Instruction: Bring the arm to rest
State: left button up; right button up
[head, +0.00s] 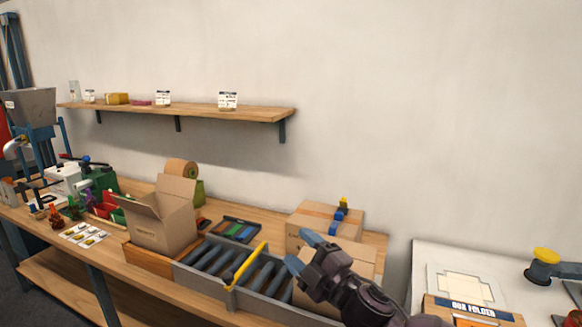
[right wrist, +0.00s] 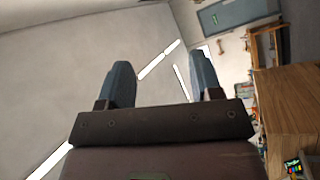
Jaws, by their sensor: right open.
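My right gripper (head: 303,252) is in the lower middle of the head view, over the right end of the roller conveyor (head: 178,272) and in front of the cardboard boxes. Its two blue-grey fingers are apart, and nothing is seen between them. The right wrist view also shows both fingers (right wrist: 163,85) spread and empty, with wall and ceiling lights behind. From these views I cannot tell whether the gripper touches anything. My left gripper does not show.
An open cardboard box (head: 165,222) stands on the workbench (head: 62,247), left of the rollers. A yellow bar (head: 248,266) crosses the conveyor. Closed boxes (head: 322,222) stand behind my gripper. A wooden shelf (head: 200,111) hangs above. A white table (head: 425,262) is at right.

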jog(key=s+d+f+m+h, duration=0.4)
jog(key=d+f+m+h, duration=0.1)
jog(key=d+f+m, duration=0.35)
jog(key=s+d+f+m+h, duration=0.45)
jog(key=d+f+m, duration=0.25)
jog(key=f, duration=0.2)
jog(key=s+d+f+m+g+h, duration=0.1)
jog(key=s+d+f+m+h, duration=0.1)
jog(key=s+d+f, duration=0.3)
jog(key=s+d+f+m+g+h, duration=0.2)
jog(key=s+d+f, duration=0.3)
jog(key=s+f, duration=0.4)
jog(key=s+m, duration=0.1)
jog(key=s, duration=0.3)
jog(key=shift+s+f+g, duration=0.3)
jog(key=shift+f, duration=0.1)
